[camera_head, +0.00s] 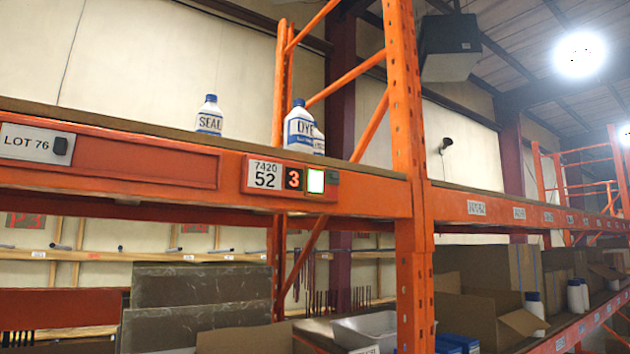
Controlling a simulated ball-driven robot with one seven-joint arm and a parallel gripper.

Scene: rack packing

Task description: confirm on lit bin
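An orange rack beam (120,165) crosses the left half of the head view. On its face is a module with a white label "7420 52" (265,174), a red digit "3" display (293,178) and a lit white-green square button (315,181). Above the module, a white bottle with a blue cap marked "DYE" (300,130) stands on the shelf, with another white bottle partly behind it. A bottle marked "SEAL" (209,117) stands further left. My gripper does not show in this view.
A "LOT 76" plate (36,145) with a dark box is at the left of the beam. An orange upright post (412,180) stands right of the module. Cardboard boxes (490,300) and bottles fill the lower right shelf. The space before the beam looks clear.

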